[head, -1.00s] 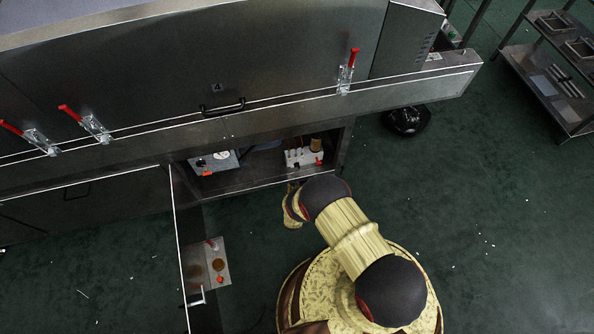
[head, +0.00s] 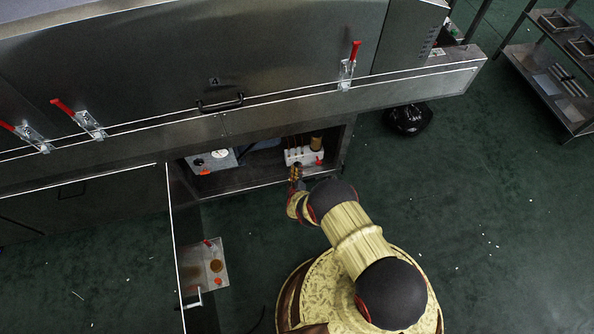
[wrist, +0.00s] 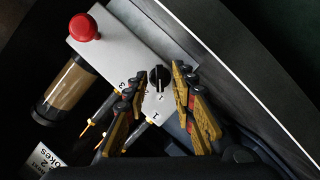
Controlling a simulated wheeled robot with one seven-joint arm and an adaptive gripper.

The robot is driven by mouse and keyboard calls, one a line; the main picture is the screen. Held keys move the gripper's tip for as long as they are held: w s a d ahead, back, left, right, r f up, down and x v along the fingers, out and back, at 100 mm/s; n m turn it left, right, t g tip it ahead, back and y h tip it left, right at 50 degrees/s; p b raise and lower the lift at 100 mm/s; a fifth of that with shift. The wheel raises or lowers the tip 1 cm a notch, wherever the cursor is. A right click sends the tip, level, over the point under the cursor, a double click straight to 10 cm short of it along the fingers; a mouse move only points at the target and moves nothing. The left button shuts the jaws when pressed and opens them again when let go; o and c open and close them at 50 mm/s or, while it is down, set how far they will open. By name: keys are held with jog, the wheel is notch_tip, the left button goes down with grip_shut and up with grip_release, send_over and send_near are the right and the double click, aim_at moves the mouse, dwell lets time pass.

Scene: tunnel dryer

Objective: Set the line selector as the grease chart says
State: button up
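The line selector is a small black knob (wrist: 158,82) on a pale grey pump block (wrist: 115,50) in the wrist view. Digits 1 and 3 are printed near it; another mark just below the knob is too small to read, and I cannot tell which digit the knob points to. My gripper (wrist: 158,74) is open, one finger on each side of the knob, with visible gaps. In the head view my gripper (head: 296,170) is at the front of the block (head: 303,157).
The block carries a red knob (wrist: 83,27) and a brown grease cylinder (wrist: 69,87). The block sits inside an open low compartment, beside a panel with a round dial (head: 219,154). The open door (head: 180,250) stands at left.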

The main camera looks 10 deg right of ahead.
jog(key=c, duration=0.3)
grip_shut()
dwell(0.3)
